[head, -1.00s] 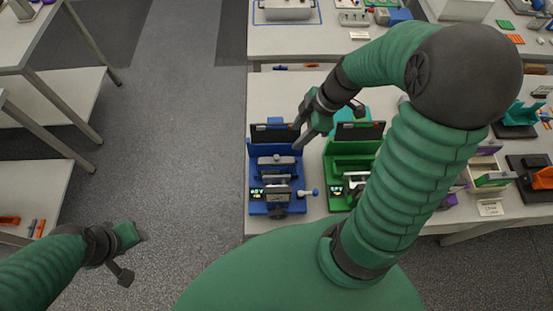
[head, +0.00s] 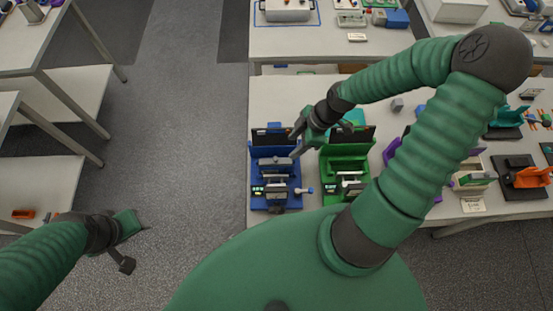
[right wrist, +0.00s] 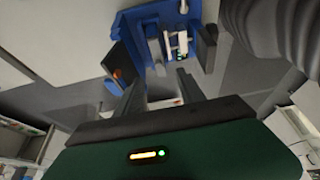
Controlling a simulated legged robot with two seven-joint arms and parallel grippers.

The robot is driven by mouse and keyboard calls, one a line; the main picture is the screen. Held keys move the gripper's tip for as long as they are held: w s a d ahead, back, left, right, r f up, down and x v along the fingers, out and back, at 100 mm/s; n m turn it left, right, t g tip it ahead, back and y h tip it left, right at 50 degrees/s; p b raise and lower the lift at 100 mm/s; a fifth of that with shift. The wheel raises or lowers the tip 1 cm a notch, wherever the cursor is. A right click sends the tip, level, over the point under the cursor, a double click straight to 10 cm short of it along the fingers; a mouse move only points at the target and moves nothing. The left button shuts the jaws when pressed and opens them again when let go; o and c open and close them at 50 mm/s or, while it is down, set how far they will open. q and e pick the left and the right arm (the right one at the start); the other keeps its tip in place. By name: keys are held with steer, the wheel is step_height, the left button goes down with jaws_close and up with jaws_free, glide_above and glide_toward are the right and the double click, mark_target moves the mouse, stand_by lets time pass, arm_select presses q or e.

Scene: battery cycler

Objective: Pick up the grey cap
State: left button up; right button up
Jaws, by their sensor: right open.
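My right gripper (head: 297,141) is open and empty, above the blue battery cycler (head: 272,168) in the head view. In the right wrist view the open fingers (right wrist: 157,80) point toward the blue cycler (right wrist: 135,20). A grey bar-like part (head: 275,161) lies across the blue cycler, close to the gripper. A small grey block (head: 397,104) stands on the table to the right; I cannot tell which grey piece is the cap. My left gripper (head: 127,243) hangs over the floor at left, away from the table; its jaw state is unclear.
A green cycler (head: 345,165) stands right beside the blue one. An orange device (head: 530,177) and a teal one (head: 508,118) are farther right. The table (head: 290,92) has free room behind the cyclers. Another bench (head: 310,42) stands beyond it.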

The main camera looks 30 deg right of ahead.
mark_target(278, 159)
steer(key=x, duration=0.7)
steer(key=shift+w+f, duration=0.15)
steer(key=shift+w, duration=0.2)
steer(key=p+x, duration=0.1)
steer(key=x, duration=0.3)
steer(key=shift+f+p, duration=0.25)
steer(key=shift+p, duration=0.15)
steer(key=shift+f, duration=0.25)
arm_select(q)
steer(key=shift+w+r, duration=0.4)
steer(key=shift+r, duration=0.1)
arm_select(e)
steer(key=shift+w+a, duration=0.1)
steer(key=shift+w, duration=0.1)
arm_select(q)
steer(key=shift+s+a, duration=0.1)
steer(key=shift+s, duration=0.05)
arm_select(e)
steer(key=shift+s, duration=0.1)
jaws_close()
